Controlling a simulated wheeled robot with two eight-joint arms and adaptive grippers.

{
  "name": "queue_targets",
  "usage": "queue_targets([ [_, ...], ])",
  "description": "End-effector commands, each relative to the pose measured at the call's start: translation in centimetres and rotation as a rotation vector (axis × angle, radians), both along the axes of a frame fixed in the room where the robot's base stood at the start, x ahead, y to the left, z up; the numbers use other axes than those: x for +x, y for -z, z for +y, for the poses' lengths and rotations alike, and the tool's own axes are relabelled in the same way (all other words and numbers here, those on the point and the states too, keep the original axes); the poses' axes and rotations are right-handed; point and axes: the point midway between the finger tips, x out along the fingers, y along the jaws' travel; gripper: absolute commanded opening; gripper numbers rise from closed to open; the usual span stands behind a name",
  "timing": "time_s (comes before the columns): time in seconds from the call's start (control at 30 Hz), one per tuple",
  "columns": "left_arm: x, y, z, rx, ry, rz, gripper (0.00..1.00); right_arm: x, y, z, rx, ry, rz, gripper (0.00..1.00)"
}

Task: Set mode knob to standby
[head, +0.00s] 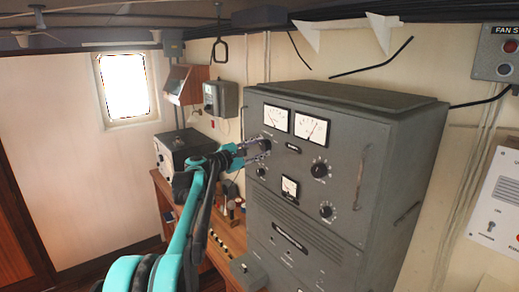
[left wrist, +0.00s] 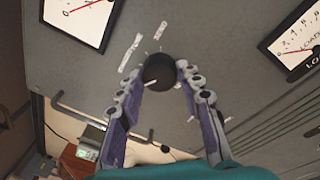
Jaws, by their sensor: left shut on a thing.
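The black mode knob (left wrist: 158,70) sits on the grey panel of a tall cabinet (head: 345,130), below and left of its two upper meters. In the left wrist view the knob is between my fingertips, with a pale pointer line on its lower left edge. Small white labels (left wrist: 130,53) surround it, too blurred to read. My left gripper (head: 265,148) is shut on the knob, coming from the left in the head view. The fingers hide most of the knob in the head view. My right gripper is not in view.
Other knobs (head: 320,169) and a small meter (head: 290,188) are on the same panel, near my gripper. A cabinet handle (head: 361,180) stands out farther right. A wooden bench (head: 163,187) with a grey box (head: 182,150) and small items lies left of the cabinet.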

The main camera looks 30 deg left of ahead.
Motion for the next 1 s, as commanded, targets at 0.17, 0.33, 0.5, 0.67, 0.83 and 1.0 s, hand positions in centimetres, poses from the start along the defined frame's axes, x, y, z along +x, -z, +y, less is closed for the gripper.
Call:
queue_targets([
  [0.17,0.0,0.1,0.0,0.078,0.001,-0.033,0.07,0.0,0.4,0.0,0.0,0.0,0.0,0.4],
  [0.33,0.0,0.2,0.0,0.196,0.001,-0.081,0.07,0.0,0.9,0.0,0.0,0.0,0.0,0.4],
  [0.5,0.0,0.3,0.0,0.324,0.001,-0.134,0.07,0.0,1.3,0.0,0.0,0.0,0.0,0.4],
  [0.67,0.0,0.3,0.0,0.433,0.002,-0.179,0.07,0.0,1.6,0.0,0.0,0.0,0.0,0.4],
  [0.83,0.0,0.3,0.0,0.525,0.002,-0.217,0.07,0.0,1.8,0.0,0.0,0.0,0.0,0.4],
  [1.0,0.0,0.3,0.0,0.584,0.002,-0.241,0.07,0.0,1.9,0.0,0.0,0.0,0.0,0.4],
])
